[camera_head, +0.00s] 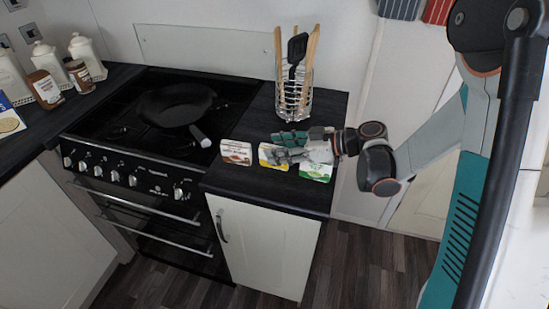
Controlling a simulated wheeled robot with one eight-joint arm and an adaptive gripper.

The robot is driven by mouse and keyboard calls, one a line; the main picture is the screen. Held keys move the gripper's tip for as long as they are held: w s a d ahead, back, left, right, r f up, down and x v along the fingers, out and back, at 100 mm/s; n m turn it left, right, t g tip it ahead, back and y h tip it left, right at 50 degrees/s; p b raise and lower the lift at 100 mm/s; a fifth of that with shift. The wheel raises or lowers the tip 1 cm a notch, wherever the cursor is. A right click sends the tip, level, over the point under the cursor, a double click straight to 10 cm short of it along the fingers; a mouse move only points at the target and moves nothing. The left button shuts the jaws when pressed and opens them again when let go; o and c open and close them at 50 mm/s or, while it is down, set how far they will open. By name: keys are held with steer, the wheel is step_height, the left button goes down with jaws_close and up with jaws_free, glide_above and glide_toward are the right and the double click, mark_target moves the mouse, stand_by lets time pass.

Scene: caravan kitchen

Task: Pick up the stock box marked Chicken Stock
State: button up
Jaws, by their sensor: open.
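Three small stock boxes stand in a row on the dark counter to the right of the stove: a brown and white box (236,153), a yellow box (266,153) and a green and white box (316,167). Their lettering is too small to read, so I cannot tell for sure which is marked Chicken Stock. My gripper (280,148) reaches in from the right, over the yellow box and the near part of the green one. It is open. It hides part of the yellow box; I cannot tell whether it touches any box.
A wire utensil holder (293,97) with wooden tools and a black spatula stands behind my gripper. A black frying pan (176,104) sits on the stove (130,125), handle toward the boxes. Jars and white canisters (87,54) stand far left. The counter's front edge is close to the boxes.

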jaws_close()
steer(key=shift+r, duration=0.15)
